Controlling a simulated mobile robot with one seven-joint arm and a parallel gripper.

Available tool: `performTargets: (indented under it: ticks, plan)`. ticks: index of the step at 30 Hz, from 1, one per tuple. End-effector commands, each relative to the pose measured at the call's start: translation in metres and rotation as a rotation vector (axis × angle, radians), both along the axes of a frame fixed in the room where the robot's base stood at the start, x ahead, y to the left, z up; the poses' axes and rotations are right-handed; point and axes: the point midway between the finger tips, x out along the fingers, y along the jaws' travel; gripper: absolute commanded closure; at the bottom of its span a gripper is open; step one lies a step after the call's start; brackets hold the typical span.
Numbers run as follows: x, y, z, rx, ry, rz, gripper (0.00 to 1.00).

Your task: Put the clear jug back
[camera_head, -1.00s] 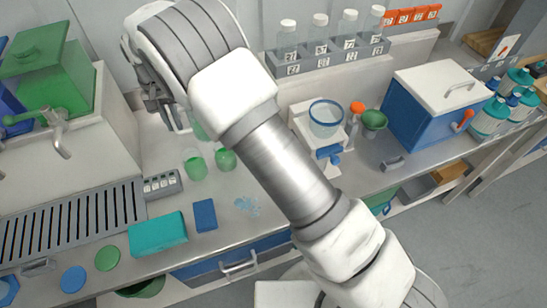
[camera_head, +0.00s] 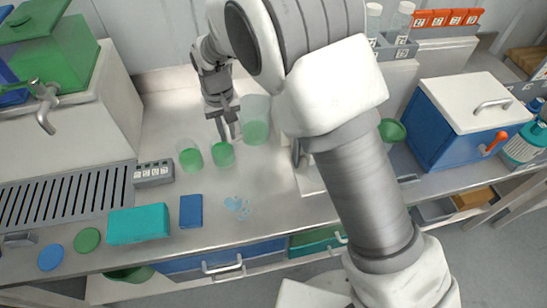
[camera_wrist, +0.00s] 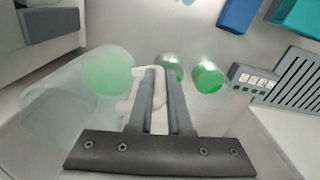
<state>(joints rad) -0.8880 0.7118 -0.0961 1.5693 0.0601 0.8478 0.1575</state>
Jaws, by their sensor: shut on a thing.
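The clear jug (camera_head: 256,108) holds green liquid in its lower part and looks roughly upright. It is behind and to the right of two small cups of green liquid, the left cup (camera_head: 190,157) and the right cup (camera_head: 223,154). My gripper (camera_head: 228,134) is at the jug's left side, shut on its handle. In the wrist view the fingers (camera_wrist: 160,75) close on the pale handle (camera_wrist: 137,108), with the see-through jug (camera_wrist: 62,108) to their left. I cannot tell whether the jug's base touches the counter.
A teal box (camera_head: 138,222), a blue block (camera_head: 191,211) and a pale blue spill (camera_head: 237,206) lie at the counter's front. A numbered grey rack (camera_head: 153,173) stands left of the cups. A blue cooler (camera_head: 455,125) is at right. My arm hides the counter's middle right.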

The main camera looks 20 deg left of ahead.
Motion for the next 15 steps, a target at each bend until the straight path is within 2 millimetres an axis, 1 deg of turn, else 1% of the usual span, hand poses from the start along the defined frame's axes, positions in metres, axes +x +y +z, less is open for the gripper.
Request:
performTargets:
  ticks: [5,8,12,15]
  plan:
    - [-0.006,0.0,-0.007,0.0,-0.001,0.034,1.0]
    - [-0.007,-0.001,-0.022,-0.003,0.002,0.038,1.0]
    - [-0.007,-0.001,-0.048,-0.002,0.002,0.038,1.0]
    - [-0.006,-0.001,-0.061,-0.001,0.0,0.037,1.0]
